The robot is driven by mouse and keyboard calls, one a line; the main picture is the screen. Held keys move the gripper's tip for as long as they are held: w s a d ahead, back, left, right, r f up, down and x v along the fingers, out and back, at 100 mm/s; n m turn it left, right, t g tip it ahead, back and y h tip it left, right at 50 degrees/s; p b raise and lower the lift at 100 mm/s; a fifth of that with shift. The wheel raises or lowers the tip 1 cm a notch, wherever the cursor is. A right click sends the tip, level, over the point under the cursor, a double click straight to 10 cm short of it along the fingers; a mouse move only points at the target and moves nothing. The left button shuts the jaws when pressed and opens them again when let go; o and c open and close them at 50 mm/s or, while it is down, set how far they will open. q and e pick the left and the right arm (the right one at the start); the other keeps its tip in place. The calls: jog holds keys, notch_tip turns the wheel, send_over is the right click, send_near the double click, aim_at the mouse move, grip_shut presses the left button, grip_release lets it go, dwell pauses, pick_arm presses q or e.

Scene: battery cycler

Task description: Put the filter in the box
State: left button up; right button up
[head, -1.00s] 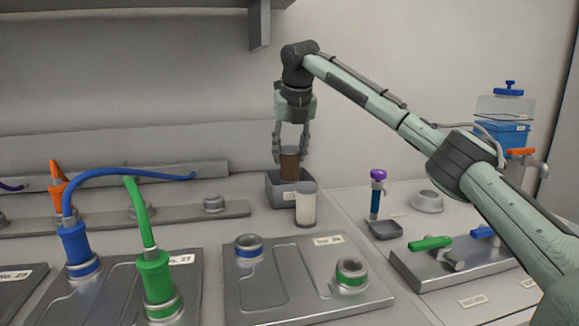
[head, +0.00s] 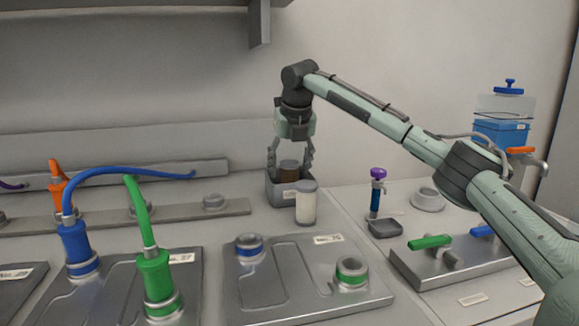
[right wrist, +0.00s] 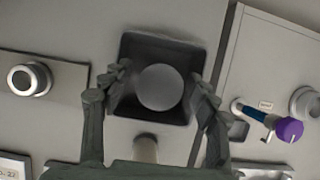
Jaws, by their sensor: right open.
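The brown filter (head: 289,169) stands upright inside the grey box (head: 287,193), its top showing above the rim in the head view. In the right wrist view the filter (right wrist: 159,88) is a round grey disc seen from above, inside the dark square box (right wrist: 127,50). My right gripper (head: 290,166) points down over the box with its fingers spread on both sides of the filter, apart from it. In the right wrist view the open fingers (right wrist: 160,92) lie left and right of the box. My left gripper is not in view.
A white cylinder with a grey lid (head: 306,205) stands just in front of the box. A metal plate with blue and green ports (head: 300,285) lies nearer. A purple-topped tool (head: 377,190) and a valve block with a green handle (head: 430,243) are to the right.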

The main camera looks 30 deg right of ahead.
jog(key=v, duration=1.2)
